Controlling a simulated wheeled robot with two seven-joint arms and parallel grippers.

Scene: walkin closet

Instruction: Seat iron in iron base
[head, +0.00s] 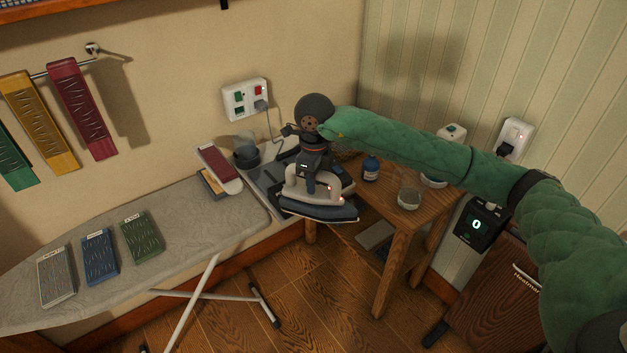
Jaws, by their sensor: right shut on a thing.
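The iron (322,207), with a pale body and a dark blue-grey sole, is at the right end of the ironing board. My right gripper (312,168) comes down from above and is shut on the iron's upper part. A grey plate (262,184) at the board's end shows just left of the iron and may be the iron base; the iron hides part of this area. I cannot tell whether the iron touches it or hangs above it. My left gripper is not in view.
The ironing board (190,215) holds several colored blocks. A wooden side table (393,222) stands right of the iron, with a blue bottle (371,169) and a glass bowl (409,199). A wall outlet box (246,98) with a plugged cord is behind.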

